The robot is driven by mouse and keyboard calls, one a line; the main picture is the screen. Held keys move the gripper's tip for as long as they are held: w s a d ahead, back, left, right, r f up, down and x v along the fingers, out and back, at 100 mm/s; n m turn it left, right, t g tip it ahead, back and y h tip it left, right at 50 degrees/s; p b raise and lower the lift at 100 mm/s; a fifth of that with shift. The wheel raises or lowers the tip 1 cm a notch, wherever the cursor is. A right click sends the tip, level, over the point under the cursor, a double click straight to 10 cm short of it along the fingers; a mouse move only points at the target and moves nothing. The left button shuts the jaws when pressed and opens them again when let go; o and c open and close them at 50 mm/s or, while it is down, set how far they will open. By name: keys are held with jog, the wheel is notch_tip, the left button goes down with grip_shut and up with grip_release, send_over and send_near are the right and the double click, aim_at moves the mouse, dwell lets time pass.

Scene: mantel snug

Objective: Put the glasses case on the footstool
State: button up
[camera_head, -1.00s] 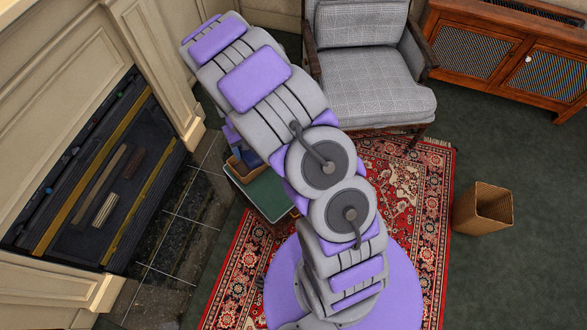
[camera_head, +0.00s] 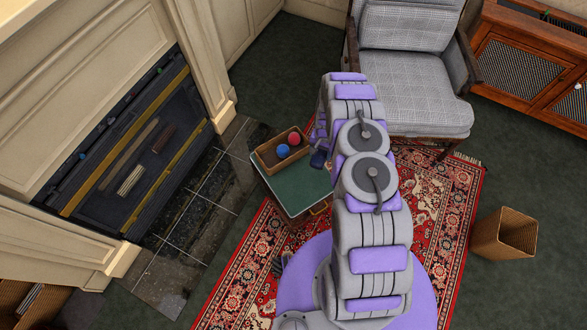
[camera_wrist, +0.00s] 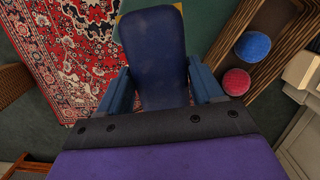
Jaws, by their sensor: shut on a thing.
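The glasses case (camera_wrist: 152,50) is dark blue and long with a rounded end. In the wrist view it lies between the two blue fingers of my gripper (camera_wrist: 160,88), which is shut on it. A green-topped piece with wooden sides, which looks like the footstool (camera_head: 300,187), stands on the rug's edge by the hearth. Its green top also shows in the wrist view (camera_wrist: 212,22), beyond and partly behind the case. In the head view my arm hides most of the gripper; a small dark blue part shows at the footstool's right edge. I cannot tell the height of the case above the top.
A wooden tray (camera_head: 268,157) with a blue ball (camera_head: 283,151) and a red ball (camera_head: 294,138) sits on the footstool's far part. The near green part looks bare. A grey armchair (camera_head: 415,100) stands behind, a wicker basket (camera_head: 490,240) to the right, a fireplace (camera_head: 130,150) to the left.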

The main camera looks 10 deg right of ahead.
jog(key=s+d+f+m, duration=0.2)
jog(key=s+d+f, duration=0.3)
jog(key=d+f, duration=0.5)
jog(key=b, duration=0.2)
send_over(305, 187)
jog(key=shift+w+d+f+m, duration=0.1)
jog(key=shift+w+f+m, duration=0.05)
jog(key=shift+f, duration=0.4)
jog(key=shift+w+d+f+m, duration=0.1)
jog(key=shift+f+m, duration=0.05)
jog(key=shift+f, duration=0.35)
notch_tip(305, 187, down, 4)
jog(key=shift+a+r+b, duration=0.1)
jog(key=shift+r+b, duration=0.1)
jog(key=shift+b, duration=0.45)
jog(key=o, duration=1.2)
